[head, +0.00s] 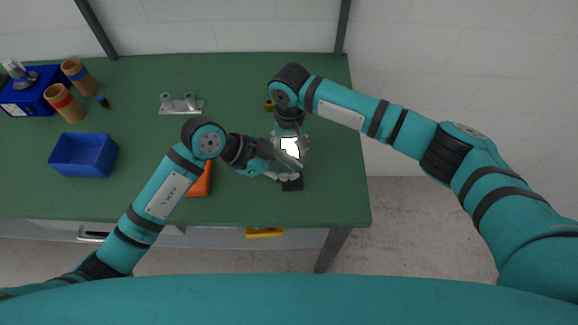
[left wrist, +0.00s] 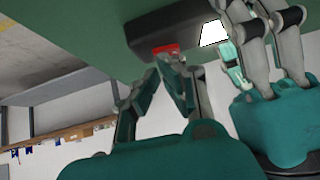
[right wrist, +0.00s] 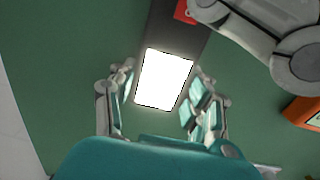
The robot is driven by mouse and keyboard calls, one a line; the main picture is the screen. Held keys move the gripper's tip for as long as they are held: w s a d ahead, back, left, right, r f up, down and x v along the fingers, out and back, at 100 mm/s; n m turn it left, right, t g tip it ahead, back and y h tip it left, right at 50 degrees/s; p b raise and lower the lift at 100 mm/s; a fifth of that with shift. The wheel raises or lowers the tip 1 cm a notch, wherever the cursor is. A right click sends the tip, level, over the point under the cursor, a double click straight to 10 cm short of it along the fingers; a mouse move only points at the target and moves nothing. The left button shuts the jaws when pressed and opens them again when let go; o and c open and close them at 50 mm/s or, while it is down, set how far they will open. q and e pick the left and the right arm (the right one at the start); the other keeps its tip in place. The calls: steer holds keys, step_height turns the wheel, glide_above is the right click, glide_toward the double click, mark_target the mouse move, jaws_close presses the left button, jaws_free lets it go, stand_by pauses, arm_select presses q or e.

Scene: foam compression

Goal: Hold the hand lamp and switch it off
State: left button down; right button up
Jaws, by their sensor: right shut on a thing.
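The hand lamp is a dark bar with a lit white face (head: 290,147) and a black end (head: 292,184), near the right side of the green table. In the right wrist view its lit face (right wrist: 165,80) is between the fingers of my right gripper (right wrist: 162,95), which is shut on the lamp. A red switch (left wrist: 166,49) shows on the lamp in the left wrist view, and partly in the right wrist view (right wrist: 183,12). My left gripper (left wrist: 163,66) has its fingertips together close to the switch; whether they touch it is unclear.
An orange object (head: 200,181) lies on the table (head: 240,90) by my left arm. A metal holder (head: 182,107), an open blue bin (head: 84,155), brown cups (head: 64,102) and a blue box (head: 30,92) stand further left. A small brass part (head: 269,104) lies behind the lamp.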

arm_select(q)
steer(key=v, duration=1)
steer(key=shift+s, duration=0.2)
steer(key=shift+t, duration=0.4)
steer(key=x, duration=0.6)
steer(key=w+x, duration=0.1)
steer(key=x, duration=0.3)
steer(key=shift+w+r, duration=0.1)
steer(key=shift+r, duration=0.05)
